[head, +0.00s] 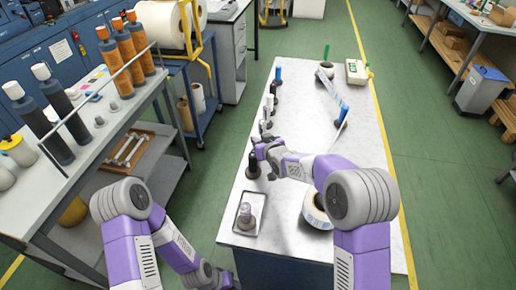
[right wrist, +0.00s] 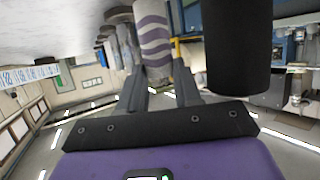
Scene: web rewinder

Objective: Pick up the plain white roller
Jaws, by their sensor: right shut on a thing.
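My right gripper (head: 257,147) is at the left edge of the grey worktable. In the right wrist view my right gripper (right wrist: 158,90) has its fingers on either side of a pale roller with grey-purple wavy bands (right wrist: 154,40), and it is shut on it. The roller does not look plain white there. In the head view the gripper mostly hides it. A black roller (head: 253,167) stands upright just in front of the gripper; a large black cylinder (right wrist: 236,45) also shows close by in the wrist view.
Several rollers stand along the table's left edge, with a blue one (head: 278,73) at the back. A tray (head: 240,222) with a small part is at the front left. A white roll (head: 316,211) lies beside my right arm. The table's middle is fairly clear.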

